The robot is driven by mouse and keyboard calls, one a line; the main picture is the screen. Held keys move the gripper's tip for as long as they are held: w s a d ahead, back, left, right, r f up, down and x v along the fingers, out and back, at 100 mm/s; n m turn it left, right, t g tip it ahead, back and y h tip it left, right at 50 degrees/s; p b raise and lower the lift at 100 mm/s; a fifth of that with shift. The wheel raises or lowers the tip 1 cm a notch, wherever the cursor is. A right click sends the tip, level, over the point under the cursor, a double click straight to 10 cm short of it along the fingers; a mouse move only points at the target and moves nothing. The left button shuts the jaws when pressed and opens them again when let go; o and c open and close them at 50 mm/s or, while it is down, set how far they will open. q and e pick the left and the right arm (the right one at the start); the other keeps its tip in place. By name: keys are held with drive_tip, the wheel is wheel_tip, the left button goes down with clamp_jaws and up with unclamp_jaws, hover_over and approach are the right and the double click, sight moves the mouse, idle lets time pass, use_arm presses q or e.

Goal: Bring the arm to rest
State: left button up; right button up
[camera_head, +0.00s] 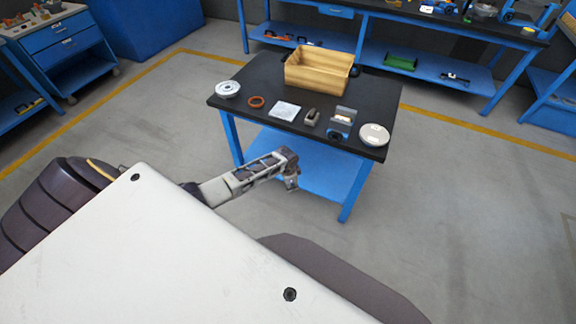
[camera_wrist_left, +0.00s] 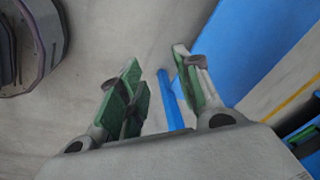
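My left gripper (camera_head: 292,181) hangs in front of the near edge of the black-topped table (camera_head: 240,74), lower than the tabletop and apart from the parts. In the left wrist view its green-padded fingers (camera_wrist_left: 160,84) stand apart with nothing between them, over grey floor and a blue table leg. On the table a white flanged disc (camera_head: 228,89), an orange ring (camera_head: 256,102), a white sheet (camera_head: 285,109), a small grey-green part (camera_head: 312,117), a blue-and-grey fixture (camera_head: 340,124) and a pale round part (camera_head: 374,134) lie in a row. My right gripper is out of view.
A yellow-brown bin (camera_head: 318,70) stands at the table's back. The table's blue lower shelf (camera_head: 310,172) is close behind the gripper. A blue workbench (camera_head: 440,28) stands farther back, and a blue drawer cabinet (camera_head: 62,42) is at the upper left. The floor to the right is clear.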

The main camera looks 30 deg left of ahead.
use_arm(q)
drive_tip(key=shift+s+a+f, duration=0.1)
drive_tip(key=shift+f, duration=0.05)
idle(0.5)
drive_tip(key=w+a+f+n+t+y, duration=0.1)
drive_tip(key=w+a+n+t, duration=0.3)
drive_tip(key=w+a+t, duration=0.3)
drive_tip(key=s+d+f+g, duration=0.2)
drive_tip(key=s+f, duration=1)
drive_tip(key=s+d+f+g, duration=0.2)
drive_tip(key=s+f, duration=0.3)
drive_tip(key=s, duration=0.9)
drive_tip(key=s+d+f+n+g, duration=0.1)
drive_tip(key=s+d+f, duration=0.4)
drive_tip(key=s, duration=0.9)
drive_tip(key=s+d+f+g+h, duration=0.1)
drive_tip(key=s+d+f, duration=0.3)
drive_tip(key=s, duration=1)
drive_tip(key=shift+s+d+f+n+g, duration=0.3)
drive_tip(key=shift+f+n+g, duration=0.15)
drive_tip(key=shift+g, duration=0.45)
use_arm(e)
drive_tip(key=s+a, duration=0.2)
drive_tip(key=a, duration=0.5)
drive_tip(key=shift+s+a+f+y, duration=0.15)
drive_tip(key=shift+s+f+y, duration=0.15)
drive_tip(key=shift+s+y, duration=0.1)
